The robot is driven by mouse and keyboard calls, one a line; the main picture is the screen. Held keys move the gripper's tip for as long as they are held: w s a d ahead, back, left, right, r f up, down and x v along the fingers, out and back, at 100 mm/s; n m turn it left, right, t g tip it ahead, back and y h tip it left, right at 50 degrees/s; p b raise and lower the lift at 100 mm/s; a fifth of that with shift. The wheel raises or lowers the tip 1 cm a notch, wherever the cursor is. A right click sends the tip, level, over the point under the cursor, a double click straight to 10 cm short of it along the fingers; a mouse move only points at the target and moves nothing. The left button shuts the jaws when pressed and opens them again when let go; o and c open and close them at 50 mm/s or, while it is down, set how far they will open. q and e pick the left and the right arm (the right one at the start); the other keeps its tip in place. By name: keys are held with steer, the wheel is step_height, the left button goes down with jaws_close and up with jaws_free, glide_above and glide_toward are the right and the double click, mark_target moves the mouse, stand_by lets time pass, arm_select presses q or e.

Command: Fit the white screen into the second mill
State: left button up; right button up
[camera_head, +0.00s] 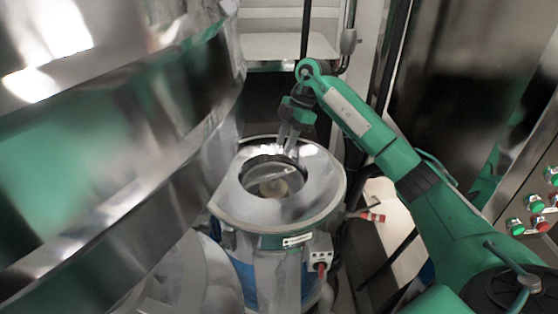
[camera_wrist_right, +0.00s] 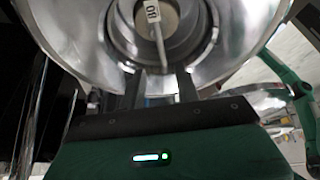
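The mill (camera_head: 322,185) is a round machine with a wide shiny metal top and a blue and grey body below. Its round opening holds a metal disc with a beige centre (camera_head: 273,188). My right gripper (camera_head: 285,150) points down over the far rim of the opening. In the right wrist view its two fingers (camera_wrist_right: 162,85) stand apart with a gap between them. I cannot pick out a white screen for certain. My left gripper is out of view.
A large shiny metal vessel (camera_head: 110,130) fills the left side, close beside the mill. A red-tipped handle (camera_head: 372,217) sticks out at the mill's right. A steel panel with green and red buttons (camera_head: 535,203) stands at the far right.

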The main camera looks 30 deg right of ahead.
steer(key=shift+v, duration=1.95)
